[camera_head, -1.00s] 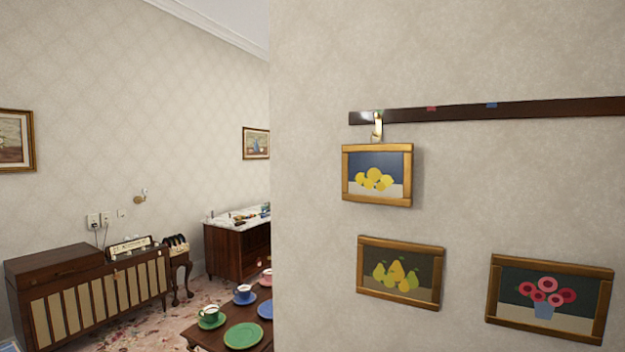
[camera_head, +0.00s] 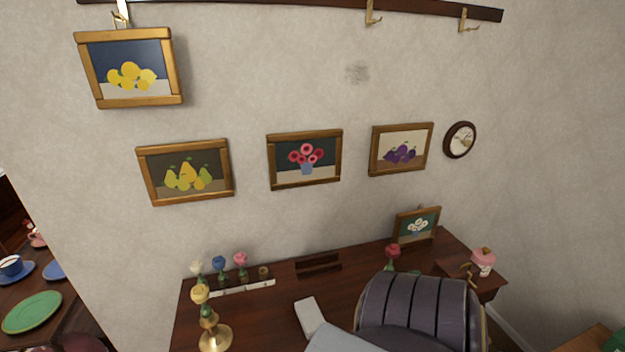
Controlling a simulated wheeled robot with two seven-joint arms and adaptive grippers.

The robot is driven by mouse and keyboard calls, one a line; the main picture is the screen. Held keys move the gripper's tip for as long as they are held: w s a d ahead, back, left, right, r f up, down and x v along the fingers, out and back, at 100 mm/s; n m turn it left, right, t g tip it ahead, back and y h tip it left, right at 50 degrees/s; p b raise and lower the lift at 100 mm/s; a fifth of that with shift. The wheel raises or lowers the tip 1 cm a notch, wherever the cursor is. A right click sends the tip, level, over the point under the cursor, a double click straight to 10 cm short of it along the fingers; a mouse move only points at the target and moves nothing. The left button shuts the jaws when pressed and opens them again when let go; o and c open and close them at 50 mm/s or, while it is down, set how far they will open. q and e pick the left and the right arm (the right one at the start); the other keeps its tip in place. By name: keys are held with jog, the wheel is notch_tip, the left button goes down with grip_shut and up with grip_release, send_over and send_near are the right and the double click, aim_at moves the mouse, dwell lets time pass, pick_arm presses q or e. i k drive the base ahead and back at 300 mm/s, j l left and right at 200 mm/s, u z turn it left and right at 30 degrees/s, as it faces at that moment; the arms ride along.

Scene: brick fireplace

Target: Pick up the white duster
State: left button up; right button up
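A small white block (camera_head: 309,317), which may be the white duster, lies on the dark wooden desk (camera_head: 258,312) against the wall. Its near end is close to or partly behind a pale grey flat shape at the bottom edge that I cannot identify. Neither of my grippers shows in the camera_head view.
A dark grey ribbed chair back (camera_head: 420,310) blocks the desk's front right. A brass candlestick (camera_head: 215,335) with a yellow rose, several small flowers and a framed white-flower picture (camera_head: 417,226) stand on the desk. A green plate (camera_head: 32,312) is at left.

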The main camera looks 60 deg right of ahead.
aim_at(310, 316)
jog(key=z, duration=1.95)
